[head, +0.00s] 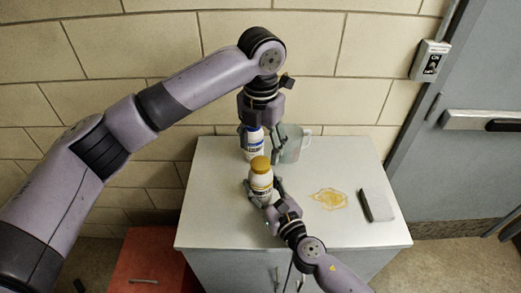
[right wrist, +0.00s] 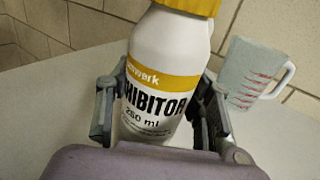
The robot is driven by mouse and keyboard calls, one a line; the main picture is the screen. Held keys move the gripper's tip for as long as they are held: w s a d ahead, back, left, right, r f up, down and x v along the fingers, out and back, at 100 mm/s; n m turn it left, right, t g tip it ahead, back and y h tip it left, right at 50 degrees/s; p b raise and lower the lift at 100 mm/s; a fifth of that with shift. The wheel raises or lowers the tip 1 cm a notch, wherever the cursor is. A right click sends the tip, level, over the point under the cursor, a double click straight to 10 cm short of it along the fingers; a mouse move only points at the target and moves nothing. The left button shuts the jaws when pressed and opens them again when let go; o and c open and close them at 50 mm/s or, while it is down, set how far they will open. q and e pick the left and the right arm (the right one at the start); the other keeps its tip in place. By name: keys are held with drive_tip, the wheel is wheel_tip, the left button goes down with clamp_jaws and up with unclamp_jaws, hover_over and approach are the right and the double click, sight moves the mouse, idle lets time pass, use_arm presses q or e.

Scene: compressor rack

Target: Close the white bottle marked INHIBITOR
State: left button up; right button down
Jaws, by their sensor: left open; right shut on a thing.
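The white INHIBITOR bottle (head: 261,190) stands upright near the middle of the cabinet top. Its yellow cap (head: 260,165) sits on its neck; I cannot tell how tight it is. In the right wrist view the bottle (right wrist: 158,75) shows its yellow band and black lettering, with the cap's lower part (right wrist: 190,5) at the top edge. My right gripper (head: 262,200) is shut on the bottle's body, one finger on each side. My left gripper (head: 261,143) is open, pointing down, just behind and above the cap, apart from it.
A second white bottle with blue marking (head: 254,150) stands behind, partly hidden by my left gripper. A measuring jug (head: 293,146) is beside it, also in the wrist view (right wrist: 250,75). A yellow spill (head: 328,199) and grey block (head: 377,205) lie right on the cabinet top (head: 215,220).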

use_arm(q)
drive_tip(key=shift+c, duration=0.5)
drive_tip(key=n, duration=0.3)
drive_tip(key=shift+r+n, duration=0.15)
drive_tip(key=shift+n, duration=0.25)
drive_tip(key=n, duration=0.5)
drive_tip(key=shift+r+n, duration=0.3)
drive_tip(key=n, duration=0.3)
drive_tip(key=shift+r+n, duration=0.15)
drive_tip(key=shift+n, duration=0.15)
drive_tip(key=n, duration=0.3)
drive_tip(key=shift+r+n, duration=0.2)
drive_tip(key=shift+n, duration=0.2)
drive_tip(key=n, duration=0.3)
drive_tip(key=shift+r+n, duration=0.2)
drive_tip(key=shift+n, duration=0.2)
drive_tip(key=n, duration=0.3)
drive_tip(key=shift+r+n, duration=0.15)
drive_tip(key=shift+n, duration=0.15)
drive_tip(key=n, duration=0.3)
drive_tip(key=shift+r+n, duration=0.2)
drive_tip(key=shift+n, duration=0.2)
drive_tip(key=n, duration=0.4)
drive_tip(key=shift+r+n, duration=0.2)
drive_tip(key=shift+n, duration=0.1)
